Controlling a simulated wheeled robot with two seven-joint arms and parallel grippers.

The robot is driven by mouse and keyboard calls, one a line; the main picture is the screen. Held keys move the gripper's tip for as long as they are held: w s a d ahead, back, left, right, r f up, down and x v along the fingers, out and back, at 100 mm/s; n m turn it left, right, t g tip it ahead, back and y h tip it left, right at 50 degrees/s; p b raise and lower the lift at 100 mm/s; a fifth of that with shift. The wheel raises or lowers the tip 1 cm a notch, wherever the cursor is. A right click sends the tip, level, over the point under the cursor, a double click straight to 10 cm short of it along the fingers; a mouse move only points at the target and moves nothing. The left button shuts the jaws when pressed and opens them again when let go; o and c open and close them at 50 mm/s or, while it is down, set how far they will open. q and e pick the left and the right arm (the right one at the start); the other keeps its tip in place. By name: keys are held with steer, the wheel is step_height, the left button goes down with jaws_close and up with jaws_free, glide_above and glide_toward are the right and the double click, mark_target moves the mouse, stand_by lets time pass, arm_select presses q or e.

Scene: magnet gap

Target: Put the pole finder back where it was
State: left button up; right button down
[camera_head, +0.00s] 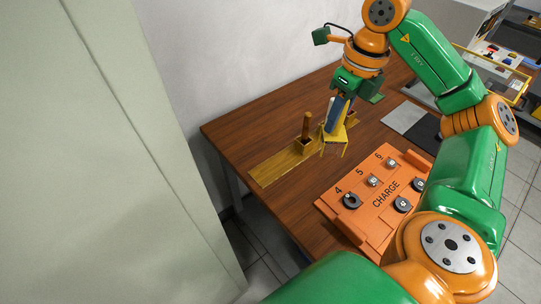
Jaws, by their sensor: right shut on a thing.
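My right gripper (335,136) reaches down over the wooden strip (275,169) on the table. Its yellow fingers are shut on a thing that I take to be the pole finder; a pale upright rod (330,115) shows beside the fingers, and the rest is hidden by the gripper. I cannot tell whether its lower end touches the strip. Left of the gripper, a brown rod (306,125) stands upright in a small wooden socket (303,146) on the strip. My left gripper is not in view.
An orange board (346,224) marked CHARGE, with numbers and several round dark and silver parts, lies in front on the brown table (235,136). A grey-and-black mat (405,119) lies to the right. A pale panel (90,170) rises at the left.

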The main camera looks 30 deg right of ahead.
steer(key=shift+w+a+f+m, duration=0.1)
steer(key=shift+w+f+m, duration=0.15)
steer(key=shift+f+m, duration=0.1)
steer(key=w+a+f+p, duration=0.1)
steer(key=w+a+f, duration=0.1)
steer(key=w+f, duration=0.1)
steer(key=w+a+f, duration=0.3)
steer(key=f, duration=0.2)
steer(key=w+a+f+p, duration=0.1)
steer(key=w+a+f, duration=0.2)
steer(key=w+f, duration=0.1)
steer(key=shift+a+f+p, duration=0.1)
steer(key=shift+f+p, duration=0.05)
steer(key=shift+p, duration=0.2)
steer(key=shift+w, duration=0.1)
steer(key=shift+f, duration=0.15)
steer(key=c, duration=0.7)
jaws_free()
